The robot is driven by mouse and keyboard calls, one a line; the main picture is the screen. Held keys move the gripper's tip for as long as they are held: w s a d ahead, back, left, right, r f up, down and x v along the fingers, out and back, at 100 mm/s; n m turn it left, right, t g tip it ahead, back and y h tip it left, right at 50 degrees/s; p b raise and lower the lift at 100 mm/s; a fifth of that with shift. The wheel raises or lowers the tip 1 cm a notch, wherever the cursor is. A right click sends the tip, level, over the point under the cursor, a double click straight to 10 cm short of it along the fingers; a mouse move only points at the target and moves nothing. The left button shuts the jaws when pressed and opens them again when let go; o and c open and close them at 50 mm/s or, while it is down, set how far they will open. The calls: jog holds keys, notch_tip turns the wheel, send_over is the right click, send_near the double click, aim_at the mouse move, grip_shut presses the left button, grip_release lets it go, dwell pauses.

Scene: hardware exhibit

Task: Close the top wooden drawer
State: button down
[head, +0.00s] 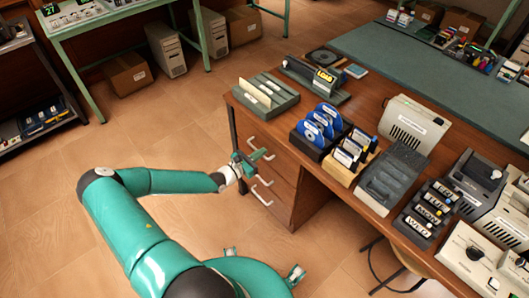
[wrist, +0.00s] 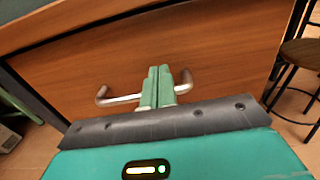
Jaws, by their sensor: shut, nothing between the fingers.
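The wooden desk has a stack of drawers at its left end in the head view. The top wooden drawer (head: 283,142) has a pale bar handle, partly behind my gripper (head: 262,156). I cannot tell whether this drawer stands out from the desk. In the wrist view, my gripper (wrist: 159,72) is shut and empty, its green fingers pointing at a brown wooden front (wrist: 215,55). The fingers cross in front of a metal bar handle (wrist: 122,99), hiding its middle. I cannot tell whether the fingertips touch the wood.
A lower drawer handle (head: 261,195) shows below my gripper. The desktop holds a grey-green divided tray (head: 285,98), disc holders (head: 322,128) and several devices. The floor (head: 165,125) left of the desk is clear. A stool (wrist: 298,58) stands right in the wrist view.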

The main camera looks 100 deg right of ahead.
jog(key=v, duration=1.2)
jog(key=shift+w+a, duration=0.1)
jog(key=w+a+r+m+t+y, duration=0.2)
jog(key=w+a+r+m, duration=0.15)
jog(key=w, duration=0.65)
jog(key=w+a+r+m+t+y, duration=0.1)
jog(key=w+a+r+m+t, duration=0.2)
jog(key=w, duration=0.6)
jog(key=w+a+r+m+t+y, duration=0.1)
jog(key=w+a+r+t, duration=0.2)
jog(key=w+a+r, duration=0.35)
jog(key=w+a+r+m+t+y, duration=0.1)
jog(key=w+a+r+t, duration=0.1)
jog(key=w+a+r, duration=0.45)
jog(key=w+a+r+t+y, duration=0.1)
jog(key=a+r+t, duration=0.2)
jog(key=a+r, duration=0.4)
jog(key=w+a+r+n+t+y, duration=0.1)
jog(key=a+r+t, duration=0.3)
jog(key=a, duration=0.9)
jog(key=w+a+r+n+t+y, duration=0.1)
jog(key=a+r+t, duration=0.3)
jog(key=a+r, duration=0.5)
jog(key=shift+w+a+r+y, duration=0.4)
jog(key=shift+r+y, duration=0.2)
